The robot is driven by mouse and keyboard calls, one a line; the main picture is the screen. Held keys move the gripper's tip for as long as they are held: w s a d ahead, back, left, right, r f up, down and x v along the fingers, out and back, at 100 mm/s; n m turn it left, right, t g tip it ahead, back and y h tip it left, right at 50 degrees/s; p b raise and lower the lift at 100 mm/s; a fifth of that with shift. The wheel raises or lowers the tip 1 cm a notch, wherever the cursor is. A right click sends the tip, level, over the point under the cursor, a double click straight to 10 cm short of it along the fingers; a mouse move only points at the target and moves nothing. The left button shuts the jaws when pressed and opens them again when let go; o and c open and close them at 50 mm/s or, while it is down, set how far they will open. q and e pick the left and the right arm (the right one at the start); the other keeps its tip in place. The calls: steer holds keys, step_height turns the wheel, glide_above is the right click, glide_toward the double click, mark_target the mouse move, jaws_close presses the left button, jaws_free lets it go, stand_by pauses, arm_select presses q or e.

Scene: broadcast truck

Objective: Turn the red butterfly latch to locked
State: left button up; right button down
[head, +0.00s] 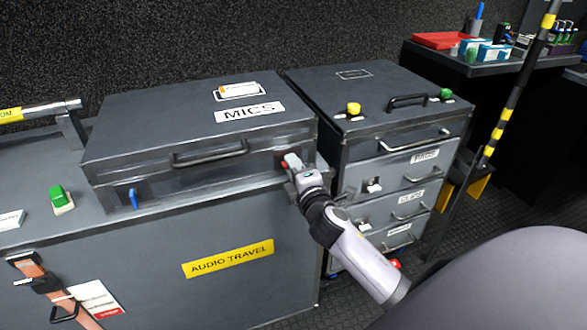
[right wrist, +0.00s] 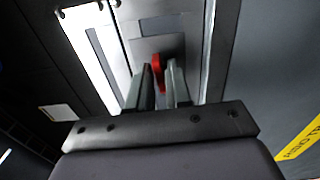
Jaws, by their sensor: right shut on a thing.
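The red butterfly latch (head: 285,164) is on the front of the grey MICS case (head: 110,150), near its right end. In the right wrist view the latch (right wrist: 157,68) stands as a thin red wing between my fingers. My right gripper (head: 291,168) is at the latch and shut on it; it also shows in the right wrist view (right wrist: 158,88). The fingers hide part of the latch. A blue latch (head: 134,198) is on the left of the same case front. My left gripper is not in view.
The MICS case lies on a larger case with a yellow AUDIO TRAVEL label (head: 228,259). A grey drawer cabinet (head: 400,133) with handles and knobs stands close to the right of my gripper. A striped pole (head: 497,128) stands farther right.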

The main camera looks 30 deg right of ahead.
steer(key=shift+m, duration=0.3)
stand_by(0.4)
steer(key=c, duration=1.2)
jaws_free()
steer(key=shift+c, duration=0.2)
steer(key=v, duration=0.7)
